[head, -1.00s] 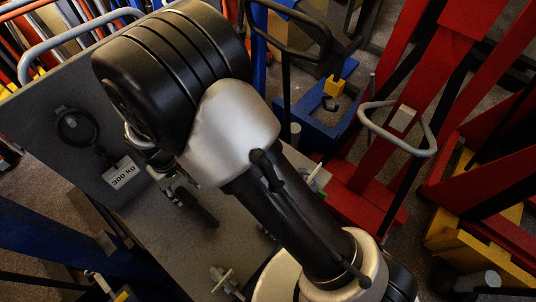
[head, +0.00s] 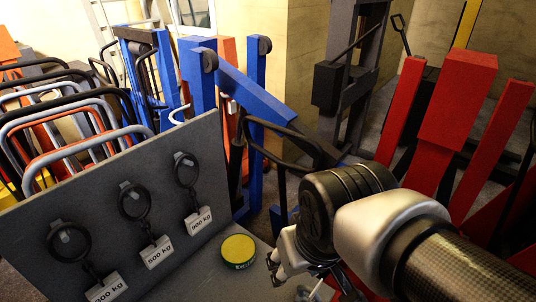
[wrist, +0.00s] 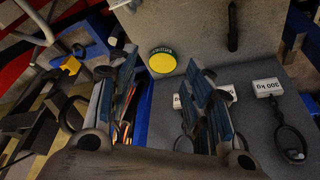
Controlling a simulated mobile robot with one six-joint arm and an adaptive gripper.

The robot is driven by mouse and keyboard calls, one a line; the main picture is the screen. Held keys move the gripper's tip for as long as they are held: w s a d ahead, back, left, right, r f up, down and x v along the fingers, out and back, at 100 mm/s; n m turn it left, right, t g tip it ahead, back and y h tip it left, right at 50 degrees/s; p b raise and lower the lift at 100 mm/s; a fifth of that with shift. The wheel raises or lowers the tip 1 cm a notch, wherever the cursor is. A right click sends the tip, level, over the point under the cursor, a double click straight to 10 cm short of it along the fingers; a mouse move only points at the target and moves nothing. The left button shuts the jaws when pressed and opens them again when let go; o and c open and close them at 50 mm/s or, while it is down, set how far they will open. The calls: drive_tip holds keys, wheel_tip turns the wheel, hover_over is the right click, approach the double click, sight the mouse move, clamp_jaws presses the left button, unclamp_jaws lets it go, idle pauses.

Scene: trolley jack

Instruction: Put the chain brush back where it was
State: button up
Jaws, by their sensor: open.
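My gripper (head: 277,264) is at the bench's right in the head view, past the yellow tin. In the wrist view my gripper (wrist: 163,62) is open, with its two fingers spread and nothing held between them. A slim dark object (wrist: 233,27) lies on the grey bench top at the top of the wrist view, apart from the fingers. It may be the chain brush, but its bristles cannot be made out. No clear brush shows in the head view, where my arm hides part of the bench.
A round yellow tin (head: 238,251) stands on the bench (head: 205,277). An upright grey panel (head: 105,190) carries black rings with kg tags, such as a middle tag (head: 157,252). Blue frames (head: 245,95) stand behind and red frames (head: 455,110) at right.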

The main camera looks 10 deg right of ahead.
drive_tip(key=shift+m+t, duration=0.4)
drive_tip(key=shift+m, duration=0.3)
drive_tip(key=s+d, duration=0.2)
drive_tip(key=s, duration=0.1)
drive_tip(key=s+d, duration=0.1)
drive_tip(key=s, duration=0.1)
drive_tip(key=shift+d+r, duration=0.1)
drive_tip(key=shift+r, duration=0.2)
